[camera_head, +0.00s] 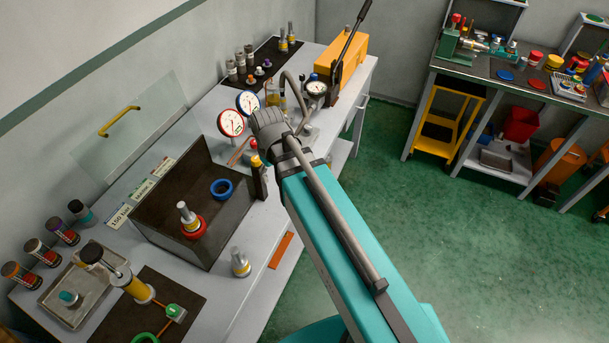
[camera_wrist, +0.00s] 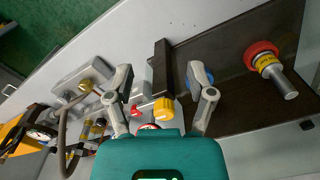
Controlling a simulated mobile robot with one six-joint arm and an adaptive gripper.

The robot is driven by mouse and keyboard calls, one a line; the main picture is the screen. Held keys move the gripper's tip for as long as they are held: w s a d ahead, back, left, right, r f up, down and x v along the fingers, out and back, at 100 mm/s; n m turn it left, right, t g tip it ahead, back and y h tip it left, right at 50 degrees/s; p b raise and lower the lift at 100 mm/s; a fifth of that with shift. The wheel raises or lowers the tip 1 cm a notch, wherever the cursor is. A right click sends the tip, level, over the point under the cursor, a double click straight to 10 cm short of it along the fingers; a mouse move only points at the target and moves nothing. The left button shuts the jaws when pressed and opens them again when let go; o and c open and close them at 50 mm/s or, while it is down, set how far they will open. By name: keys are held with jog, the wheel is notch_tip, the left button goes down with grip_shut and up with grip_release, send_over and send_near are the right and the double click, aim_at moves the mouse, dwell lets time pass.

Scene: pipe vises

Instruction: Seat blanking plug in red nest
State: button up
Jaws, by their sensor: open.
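A blanking plug (camera_head: 184,212), silver with a yellow band, stands upright in the red nest (camera_head: 195,233) inside the dark open-topped box. In the wrist view, the plug (camera_wrist: 282,83) and red nest (camera_wrist: 262,49) are at the upper right, well away from my fingers. My gripper (camera_wrist: 160,78) is open, with no plug between its fingers. A dark post shows in the gap between them. In the head view my wrist hides the fingers. How deeply the plug sits cannot be told.
A blue nest (camera_head: 221,188) lies in the box (camera_head: 152,230). A similar plug (camera_head: 240,263) stands on the bench by the box's front wall. A post with a yellow knob (camera_head: 256,161) rises at the box's right end. Gauges (camera_head: 231,123) and a hose stand near my wrist.

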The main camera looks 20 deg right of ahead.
jog(key=s+d+m, duration=0.3)
jog(key=d+m, duration=0.1)
jog(key=d, duration=0.4)
jog(key=shift+s+m, duration=0.3)
jog(key=shift+s, duration=0.05)
notch_tip(320, 180, down, 5)
jog(key=b, duration=0.5)
jog(key=shift+f, duration=0.1)
dwell(1.1)
